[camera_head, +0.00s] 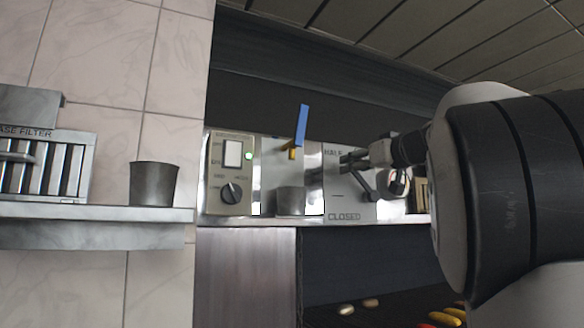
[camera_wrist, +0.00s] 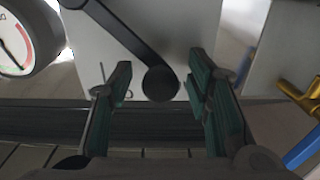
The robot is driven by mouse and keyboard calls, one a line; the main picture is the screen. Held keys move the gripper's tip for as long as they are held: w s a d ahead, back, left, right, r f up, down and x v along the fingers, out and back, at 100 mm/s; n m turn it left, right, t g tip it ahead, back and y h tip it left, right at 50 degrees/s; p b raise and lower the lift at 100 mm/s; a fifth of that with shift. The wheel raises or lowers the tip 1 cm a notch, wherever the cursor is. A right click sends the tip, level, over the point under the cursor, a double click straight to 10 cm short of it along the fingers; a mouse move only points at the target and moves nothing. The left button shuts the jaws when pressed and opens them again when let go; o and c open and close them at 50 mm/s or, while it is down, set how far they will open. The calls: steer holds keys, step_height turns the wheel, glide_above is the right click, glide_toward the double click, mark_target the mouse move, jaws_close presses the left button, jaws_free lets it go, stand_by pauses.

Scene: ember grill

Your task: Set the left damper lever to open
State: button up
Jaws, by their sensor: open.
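The damper lever (camera_head: 363,186) is a dark arm on a pale plate (camera_head: 338,205) marked HALF at upper left and CLOSED at the bottom. It slants up and left from its pivot, toward the HALF side. In the wrist view the lever (camera_wrist: 120,35) ends in a round black knob (camera_wrist: 161,83). My open gripper (camera_wrist: 160,78) has one finger on each side of the knob, with gaps visible. Any OPEN mark is hidden.
A blue-handled brass valve (camera_head: 301,126) stands left of the plate. A switch box (camera_head: 231,172) with a green light is farther left. A round gauge (camera_wrist: 22,42) is close by on the lever's other side. A metal cup (camera_head: 154,184) stands on the left shelf.

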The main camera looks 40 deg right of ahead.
jaws_close()
steer(key=shift+r, duration=0.1)
steer(key=shift+s+d+r+m+p, duration=0.2)
steer(key=shift+d+r+m+p, duration=0.3)
steer(key=shift+m+p, duration=0.25)
steer(key=s+d+r+m+p, duration=0.1)
steer(key=d+r+m+p, duration=0.1)
steer(key=d+m+p, duration=0.3)
steer(key=shift+s+d+m, duration=0.2)
steer(key=shift+d+m, duration=0.25)
steer(key=shift+m, duration=0.8)
